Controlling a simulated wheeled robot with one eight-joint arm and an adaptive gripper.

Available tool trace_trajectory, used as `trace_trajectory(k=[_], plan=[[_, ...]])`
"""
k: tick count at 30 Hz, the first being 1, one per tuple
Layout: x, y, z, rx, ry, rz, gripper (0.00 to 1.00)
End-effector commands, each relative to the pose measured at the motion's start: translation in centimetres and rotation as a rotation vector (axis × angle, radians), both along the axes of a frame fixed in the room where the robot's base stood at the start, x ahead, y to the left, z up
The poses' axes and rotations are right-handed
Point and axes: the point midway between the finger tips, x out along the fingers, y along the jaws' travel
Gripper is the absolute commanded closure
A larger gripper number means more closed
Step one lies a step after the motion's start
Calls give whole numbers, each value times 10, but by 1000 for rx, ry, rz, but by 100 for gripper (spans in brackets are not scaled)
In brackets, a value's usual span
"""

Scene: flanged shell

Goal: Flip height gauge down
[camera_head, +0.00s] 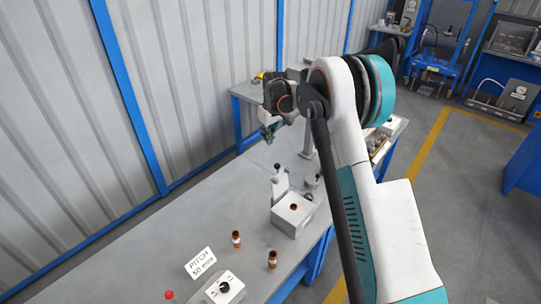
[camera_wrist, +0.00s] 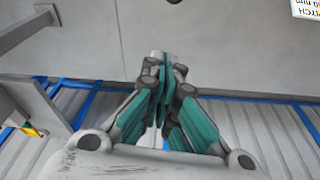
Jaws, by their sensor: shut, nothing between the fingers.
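A light grey upright piece with a dark knob (camera_head: 280,184) stands on the grey workbench (camera_head: 180,230), just behind a grey block (camera_head: 292,216) with a copper-coloured ring in its top. This piece may be the height gauge, but it is too small to be sure. My gripper (camera_head: 270,134) is above the far part of the bench, beyond and higher than that piece, and apart from it. In the wrist view my gripper (camera_wrist: 163,62) has its teal fingers shut together with nothing between them. The wrist view does not clearly show the gauge.
Two copper-coloured cylinders (camera_head: 236,239) (camera_head: 272,259) stand near a "PITCH 50 mm" sign (camera_head: 200,262). A block with a dark hole (camera_head: 224,288) and a red knob (camera_head: 169,295) are at the near edge. A corrugated wall (camera_head: 60,100) borders the bench on the left.

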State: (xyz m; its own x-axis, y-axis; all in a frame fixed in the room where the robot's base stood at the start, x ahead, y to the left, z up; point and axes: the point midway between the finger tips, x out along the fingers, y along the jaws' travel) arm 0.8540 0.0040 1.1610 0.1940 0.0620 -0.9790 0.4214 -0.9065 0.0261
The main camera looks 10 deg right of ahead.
Motion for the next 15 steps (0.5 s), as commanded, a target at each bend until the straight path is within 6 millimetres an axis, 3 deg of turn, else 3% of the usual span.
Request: trace_trajectory(k=[8, 15], plan=[[1, 0, -5, 0, 0, 0, 100], [8, 3, -39, 0, 0, 0, 100]])
